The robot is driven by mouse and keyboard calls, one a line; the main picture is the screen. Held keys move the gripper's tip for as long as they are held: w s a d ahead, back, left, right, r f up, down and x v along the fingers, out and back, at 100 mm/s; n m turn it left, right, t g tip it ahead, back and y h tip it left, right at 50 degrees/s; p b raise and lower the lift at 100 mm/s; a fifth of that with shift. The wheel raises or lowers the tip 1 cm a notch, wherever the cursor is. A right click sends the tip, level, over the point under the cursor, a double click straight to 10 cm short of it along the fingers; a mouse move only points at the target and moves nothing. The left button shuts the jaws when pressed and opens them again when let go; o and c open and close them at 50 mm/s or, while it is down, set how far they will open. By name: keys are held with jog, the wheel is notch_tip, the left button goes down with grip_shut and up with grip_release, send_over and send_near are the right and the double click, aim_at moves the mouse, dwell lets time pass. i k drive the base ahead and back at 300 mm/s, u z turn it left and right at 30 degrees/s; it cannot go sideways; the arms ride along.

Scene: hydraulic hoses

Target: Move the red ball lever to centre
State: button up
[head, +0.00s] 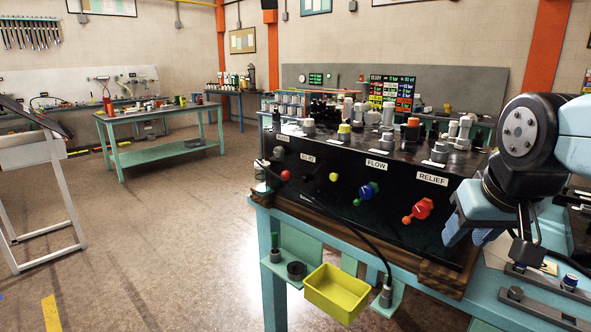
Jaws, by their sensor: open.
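The red ball lever (285,175) is on the front face of the black valve block (345,212), near its left end. Its ball is low and small in view, so I cannot tell its exact angle. A yellow ball (333,177) sits to its right on the same face. My gripper (524,248) is at the right of the view, beyond the block's right end, pointing down. It is open and empty, well apart from the lever.
A blue FLOW knob (367,193) and a red RELIEF knob (420,210) stick out of the front face. A black hose (345,231) hangs across it. A yellow bin (336,292) hangs below.

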aim_at(286, 175)
jog(key=z, duration=0.05)
jog(key=i, duration=0.95)
jog(key=u, duration=0.15)
